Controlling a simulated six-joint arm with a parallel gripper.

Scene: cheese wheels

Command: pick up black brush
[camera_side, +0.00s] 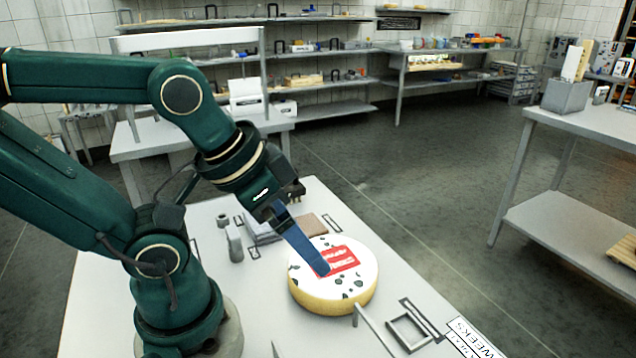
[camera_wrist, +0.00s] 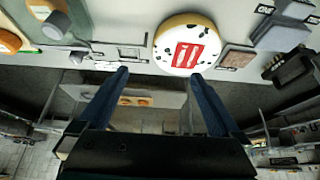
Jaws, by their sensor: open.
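A dark, blocky object (camera_side: 294,189), possibly the black brush, shows partly behind my arm's end near the table's far edge. My gripper (camera_side: 322,270) has blue fingers and points down over the cheese wheel (camera_side: 345,284), which has a white top, dark spots and a red label. The wrist view shows the gripper (camera_wrist: 159,73) with its fingers wide apart and nothing between them. It is well away from the dark object.
A brown board (camera_side: 312,226) and grey blocks (camera_side: 260,232) lie behind the wheel, close to the dark object. A small grey upright piece (camera_side: 234,243) stands left of them. A square frame (camera_side: 408,331) lies at the front right. Shelves and other tables stand beyond the floor.

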